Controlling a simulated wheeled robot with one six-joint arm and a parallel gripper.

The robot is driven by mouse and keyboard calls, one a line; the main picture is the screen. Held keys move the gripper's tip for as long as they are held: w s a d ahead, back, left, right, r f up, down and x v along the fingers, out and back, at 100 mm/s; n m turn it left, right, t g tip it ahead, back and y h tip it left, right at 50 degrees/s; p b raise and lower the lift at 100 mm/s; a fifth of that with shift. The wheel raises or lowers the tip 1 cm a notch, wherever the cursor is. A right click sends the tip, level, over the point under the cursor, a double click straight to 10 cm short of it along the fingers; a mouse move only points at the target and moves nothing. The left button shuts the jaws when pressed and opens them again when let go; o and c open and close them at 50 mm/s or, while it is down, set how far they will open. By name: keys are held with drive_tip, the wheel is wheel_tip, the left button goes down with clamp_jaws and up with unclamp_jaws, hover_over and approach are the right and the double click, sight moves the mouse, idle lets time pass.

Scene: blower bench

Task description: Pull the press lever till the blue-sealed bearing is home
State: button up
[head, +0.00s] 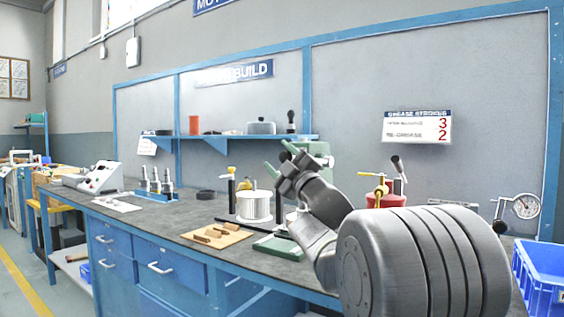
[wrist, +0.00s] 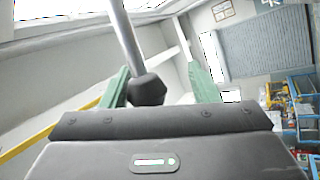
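My gripper (head: 280,157) is raised over the bench in the head view, its two green fingertips apart. In the wrist view, a bright metal rod ending in a black knob (wrist: 148,91), which looks like the press lever, comes down between the open fingers of my gripper (wrist: 160,84). The knob is close to the left finger, with a clear gap to the right one; contact cannot be told. Behind my gripper in the head view is a pale green machine head (head: 318,149), apparently the press, mostly hidden by my arm. I cannot make out the blue-sealed bearing.
The bench (head: 150,208) holds a white spool (head: 253,206), a wooden board with blocks (head: 217,236), a green plate (head: 278,248) and a red pot (head: 385,199). A blue crate (head: 541,280) is at the right. A shelf (head: 235,137) runs behind.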

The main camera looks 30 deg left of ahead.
drive_tip(key=p+v, duration=0.1)
drive_tip(key=v, duration=1.3)
drive_tip(key=shift+p, duration=0.3)
drive_tip(key=shift+a, duration=0.15)
drive_tip(key=b+x, duration=0.1)
drive_tip(key=x, duration=1.2)
drive_tip(key=shift+w+a+r+b, duration=0.25)
drive_tip(key=shift+r+b, duration=0.05)
drive_tip(key=shift+r, duration=0.1)
drive_tip(key=shift+d, duration=0.1)
